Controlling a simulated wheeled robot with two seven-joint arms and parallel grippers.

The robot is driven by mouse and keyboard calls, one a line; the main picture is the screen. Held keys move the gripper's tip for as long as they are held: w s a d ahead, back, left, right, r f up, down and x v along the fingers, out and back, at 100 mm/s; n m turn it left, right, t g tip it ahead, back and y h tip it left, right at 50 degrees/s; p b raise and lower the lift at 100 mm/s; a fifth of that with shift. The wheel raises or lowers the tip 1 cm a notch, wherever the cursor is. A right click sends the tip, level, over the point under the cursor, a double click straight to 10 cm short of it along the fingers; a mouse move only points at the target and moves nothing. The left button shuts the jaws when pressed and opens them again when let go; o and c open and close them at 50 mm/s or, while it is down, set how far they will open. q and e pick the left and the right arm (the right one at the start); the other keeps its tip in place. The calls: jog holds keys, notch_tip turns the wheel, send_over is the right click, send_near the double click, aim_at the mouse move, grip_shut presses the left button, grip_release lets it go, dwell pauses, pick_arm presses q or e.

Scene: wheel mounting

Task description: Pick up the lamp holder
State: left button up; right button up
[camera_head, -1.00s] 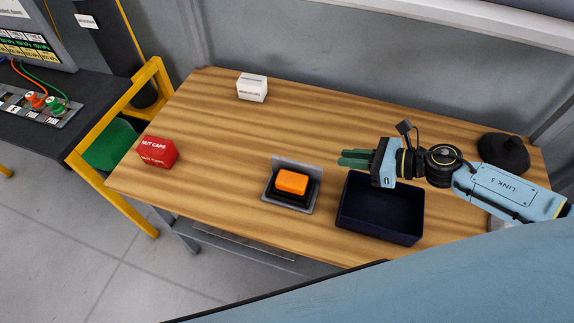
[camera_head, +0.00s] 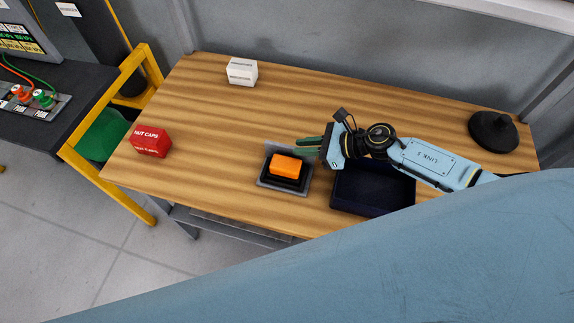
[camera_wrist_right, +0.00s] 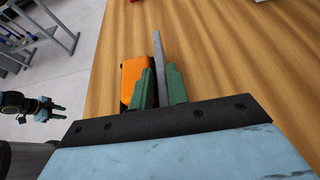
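The likely lamp holder is a grey bracket with an upright plate (camera_wrist_right: 159,62), carrying an orange block (camera_head: 286,165) on a black base. It stands on the table, left of the dark box. My right gripper (camera_head: 307,146) reaches in from the right, its green fingertips close to the plate's upper right end. In the right wrist view its fingers (camera_wrist_right: 160,86) are spread, with the plate lined up between them; contact cannot be told. The orange block (camera_wrist_right: 134,78) is just left of the plate there. My left gripper (camera_wrist_right: 56,110) shows over the floor, its fingers apart and empty.
A dark open box (camera_head: 374,190) lies under my right arm. A black round base (camera_head: 493,131) stands at the table's right end. A white box (camera_head: 242,72) and a red nut caps box (camera_head: 150,142) stand on the left. The wooden table (camera_head: 200,130) is clear between them.

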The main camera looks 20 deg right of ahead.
jog(key=shift+x, duration=1.05)
grip_shut()
jog(key=shift+r, duration=0.15)
